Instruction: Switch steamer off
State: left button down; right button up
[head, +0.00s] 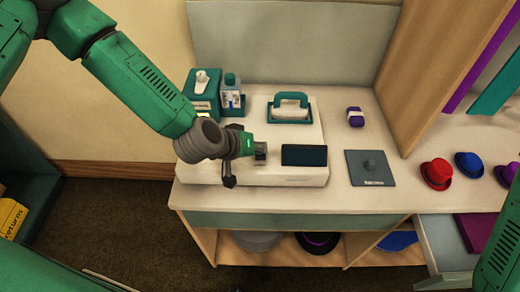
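A low white unit (310,177) lies on the counter, with a teal-handled iron-like piece (291,107) at its back and a dark flat panel (304,155) at its front. This looks like the steamer, but no clear label shows. My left gripper (248,166) is over the left front part of the white unit, left of the dark panel. I cannot tell whether its fingers are apart or touch anything. My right gripper is out of view.
A teal box (203,92) and a bottle (232,95) stand behind my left gripper. A purple bundle (355,117) lies right of the unit. A red hat (437,173) and other hats sit further right. An open drawer (446,245) juts out at the lower right.

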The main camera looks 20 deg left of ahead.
pick_arm(q)
jog(key=shift+r, duration=0.1)
notch_tip(320, 180, up, 6)
jog(key=p, duration=0.5)
jog(key=shift+w, duration=0.1)
dwell(0.3)
